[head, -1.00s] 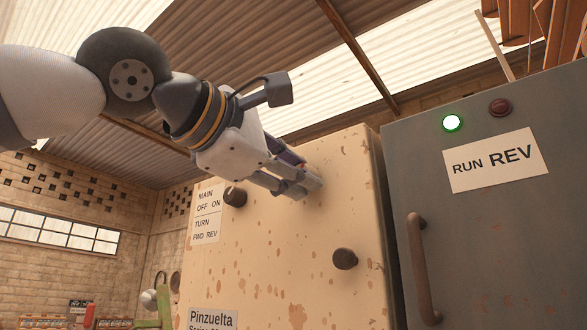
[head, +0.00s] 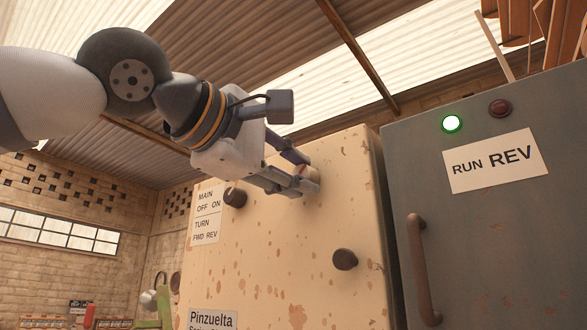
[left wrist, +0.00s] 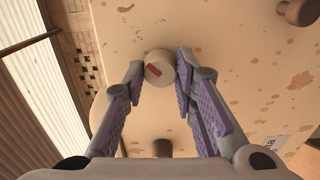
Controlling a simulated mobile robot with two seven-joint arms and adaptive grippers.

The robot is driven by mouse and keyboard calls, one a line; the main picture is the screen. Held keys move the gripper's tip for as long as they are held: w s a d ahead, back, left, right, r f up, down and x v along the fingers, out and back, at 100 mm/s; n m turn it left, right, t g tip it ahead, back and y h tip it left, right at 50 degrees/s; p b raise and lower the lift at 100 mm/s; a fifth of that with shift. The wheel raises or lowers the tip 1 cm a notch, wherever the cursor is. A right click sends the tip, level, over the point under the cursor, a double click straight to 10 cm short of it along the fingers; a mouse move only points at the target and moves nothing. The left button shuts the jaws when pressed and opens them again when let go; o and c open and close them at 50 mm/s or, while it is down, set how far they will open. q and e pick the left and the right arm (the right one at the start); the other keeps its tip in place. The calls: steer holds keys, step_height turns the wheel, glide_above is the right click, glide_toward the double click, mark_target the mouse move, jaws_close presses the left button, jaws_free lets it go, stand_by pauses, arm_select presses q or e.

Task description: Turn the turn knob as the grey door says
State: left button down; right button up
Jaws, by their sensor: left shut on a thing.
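The turn knob (head: 313,174) is a round cream knob on the upper part of the cream cabinet (head: 270,240). My left gripper (head: 300,178) is shut on it, one finger on each side. The left wrist view shows the knob (left wrist: 160,68) between the fingertips, with a slanted red mark on its face. The grey door (head: 490,230) at the right carries a white sign (head: 495,160) reading "RUN REV". A label (head: 207,213) on the cream cabinet reads "MAIN OFF ON" and "TURN FWD REV". My right gripper is out of view.
Two dark knobs stick out of the cream cabinet, one by the label (head: 235,197) and one lower right (head: 345,259). The grey door has a lit green lamp (head: 452,123), a dark red lamp (head: 500,107) and a long brown handle (head: 422,270).

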arm_select(q)
steer(key=shift+w, duration=0.1)
steer(key=c, duration=1.3)
jaws_free()
steer(key=v, duration=1.2)
